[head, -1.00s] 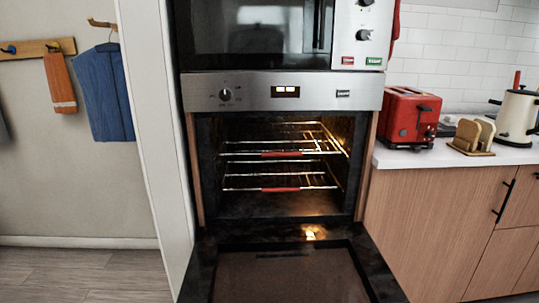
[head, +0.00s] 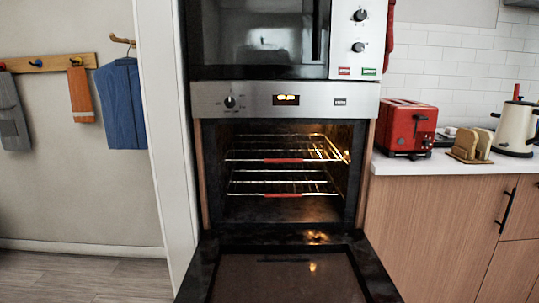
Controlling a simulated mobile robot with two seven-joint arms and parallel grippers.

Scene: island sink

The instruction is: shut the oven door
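The oven (head: 280,213) is built into a tall cabinet in the middle of the head view, lit inside, with two wire racks (head: 285,152) that have red front strips. Its door (head: 285,280) is hinged at the bottom and folded down wide open, its inner face up. The door's near edge is cut off by the bottom of the picture, so its outer face and handle are hidden. Neither of my grippers shows in the head view.
A microwave (head: 262,38) sits above the oven's control panel (head: 285,99). On the right, a counter (head: 455,173) holds a red toaster (head: 405,128), a toast rack (head: 472,143) and a cream kettle (head: 515,128). A white panel (head: 165,140) borders the oven on the left; floor (head: 85,276) there is clear.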

